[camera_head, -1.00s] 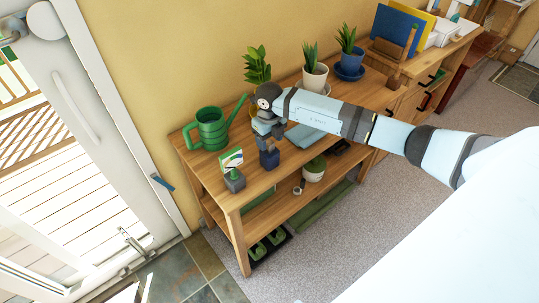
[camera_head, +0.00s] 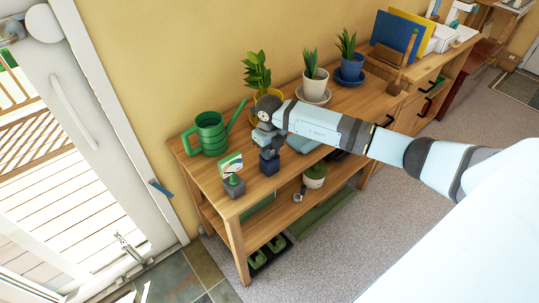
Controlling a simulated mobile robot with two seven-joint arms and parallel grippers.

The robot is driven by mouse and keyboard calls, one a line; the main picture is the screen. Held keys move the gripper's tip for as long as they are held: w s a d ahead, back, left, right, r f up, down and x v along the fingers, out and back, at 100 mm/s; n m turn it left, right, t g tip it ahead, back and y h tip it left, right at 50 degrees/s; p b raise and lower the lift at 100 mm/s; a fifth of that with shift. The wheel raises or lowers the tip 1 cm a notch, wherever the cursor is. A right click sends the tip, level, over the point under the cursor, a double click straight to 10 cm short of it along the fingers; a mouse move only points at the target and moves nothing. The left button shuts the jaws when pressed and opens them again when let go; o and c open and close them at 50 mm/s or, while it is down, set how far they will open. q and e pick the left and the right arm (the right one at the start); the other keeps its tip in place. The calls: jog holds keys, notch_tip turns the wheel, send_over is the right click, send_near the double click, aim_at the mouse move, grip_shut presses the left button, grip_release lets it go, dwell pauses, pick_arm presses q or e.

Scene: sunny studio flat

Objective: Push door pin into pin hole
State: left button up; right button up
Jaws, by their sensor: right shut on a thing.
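The white glazed door (camera_head: 75,85) stands at the left with a long pale handle. A silvery metal fitting (camera_head: 128,247), which looks like the door pin, is low on the door near the floor. The pin hole cannot be made out. My right gripper (camera_head: 269,150) is over the wooden bench, far to the right of the fitting. It points down and appears shut on a small dark blue block (camera_head: 269,164) at the bench top. Whether the block is lifted cannot be told. My left gripper is not in view.
The wooden bench (camera_head: 205,185) holds a green watering can (camera_head: 210,133), a grey pot (camera_head: 234,187) with a small card and several potted plants. A blue object (camera_head: 160,188) is at the door frame.

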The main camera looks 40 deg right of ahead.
jog(key=shift+r, duration=0.1)
jog(key=shift+r+p, duration=1.15)
jog(key=shift+r, duration=0.45)
jog(key=shift+r+p, duration=1.65)
jog(key=shift+r, duration=1)
jog(key=s+a+r+n+p, duration=0.2)
jog(key=s+a+r+n, duration=0.3)
jog(key=n, duration=1.2)
jog(key=s+a+r+n+p, duration=0.2)
jog(key=s+a+r+n, duration=0.4)
jog(key=n, duration=1.2)
jog(key=shift+a+r, duration=0.75)
jog(key=shift+r, duration=0.9)
